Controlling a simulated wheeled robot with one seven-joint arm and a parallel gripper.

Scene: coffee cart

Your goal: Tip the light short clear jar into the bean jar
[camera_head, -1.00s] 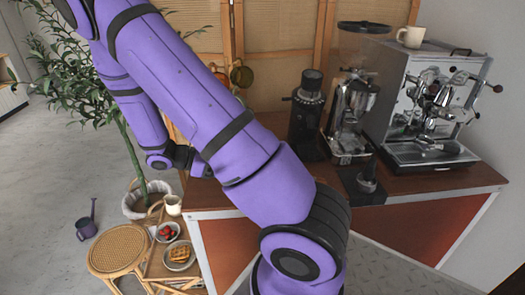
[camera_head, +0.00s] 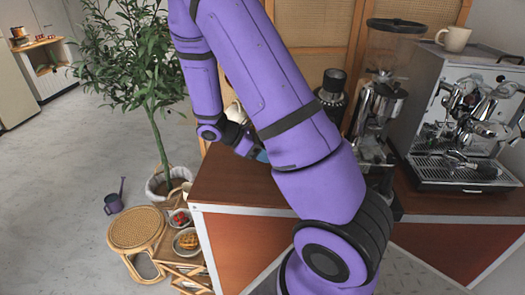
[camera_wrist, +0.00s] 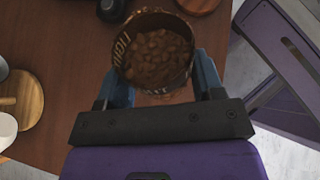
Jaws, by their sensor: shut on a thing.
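A short clear jar (camera_wrist: 124,42) full of brown coffee beans (camera_wrist: 158,55) shows in the wrist view, with lettering starting "LIGHT" on its side. My gripper (camera_wrist: 162,82) is shut on it, with a blue finger at either side. The jar looks upright, its mouth facing the wrist camera. In the head view my gripper (camera_head: 260,156) is partly hidden by my arm, at the back left of the counter, and I cannot see the held jar there. I cannot make out the bean jar in either view.
The brown counter (camera_head: 230,183) holds a grinder (camera_head: 378,115) and an espresso machine (camera_head: 465,120) to the right. In the wrist view, a dark round thing (camera_wrist: 110,9) and a wooden disc (camera_wrist: 199,5) lie beyond the jar. A round board (camera_wrist: 27,100) is at left.

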